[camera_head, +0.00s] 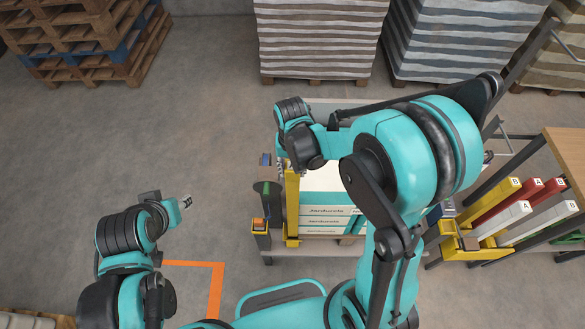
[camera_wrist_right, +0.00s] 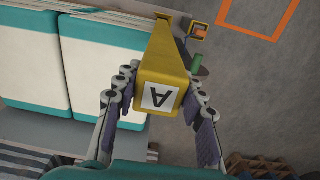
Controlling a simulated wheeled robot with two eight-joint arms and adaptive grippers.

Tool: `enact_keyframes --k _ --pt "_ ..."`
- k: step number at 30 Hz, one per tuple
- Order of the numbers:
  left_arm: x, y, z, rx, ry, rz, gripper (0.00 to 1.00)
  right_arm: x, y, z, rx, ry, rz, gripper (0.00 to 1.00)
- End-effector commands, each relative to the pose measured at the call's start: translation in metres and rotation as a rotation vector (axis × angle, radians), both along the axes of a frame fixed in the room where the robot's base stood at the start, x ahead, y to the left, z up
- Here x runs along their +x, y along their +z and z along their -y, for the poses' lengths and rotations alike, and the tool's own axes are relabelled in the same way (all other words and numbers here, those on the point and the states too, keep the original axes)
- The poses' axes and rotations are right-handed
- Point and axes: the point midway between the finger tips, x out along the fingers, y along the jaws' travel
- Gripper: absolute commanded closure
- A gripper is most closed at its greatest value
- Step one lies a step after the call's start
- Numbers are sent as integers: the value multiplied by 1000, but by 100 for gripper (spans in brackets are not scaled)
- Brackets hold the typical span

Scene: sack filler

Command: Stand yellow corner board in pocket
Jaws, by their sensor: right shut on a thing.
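The yellow corner board (camera_head: 292,200) stands upright, or nearly so, at the left front corner of the sack stack (camera_head: 328,212). My right gripper (camera_head: 290,168) is at its upper end, partly hidden by my arm. In the right wrist view my right gripper (camera_wrist_right: 162,84) has a finger on each side of the yellow board (camera_wrist_right: 162,62), whose end label reads A. Its far end narrows away beside the sacks. I cannot tell whether its foot (camera_head: 292,242) sits in a pocket. My left gripper (camera_head: 186,202) hangs away from the stack; its finger opening is unclear.
A post with an orange-topped yellow box (camera_head: 259,225) stands just left of the board. A rack (camera_head: 470,243) at right holds several red, white and yellow boards. Pallets (camera_head: 95,45) and wrapped stacks (camera_head: 318,40) stand behind. The floor at left is clear.

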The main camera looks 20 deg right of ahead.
Motion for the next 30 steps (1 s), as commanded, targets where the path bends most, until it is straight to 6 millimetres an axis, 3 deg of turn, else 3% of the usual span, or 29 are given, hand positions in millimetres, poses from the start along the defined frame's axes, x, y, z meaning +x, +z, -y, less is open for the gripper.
enact_keyframes --k 14,30 --pt "0 -8 0 0 0 0 60 0 -8 0 0 0 0 95" --pt "0 -39 0 0 0 0 60 0 -40 0 0 0 0 95"
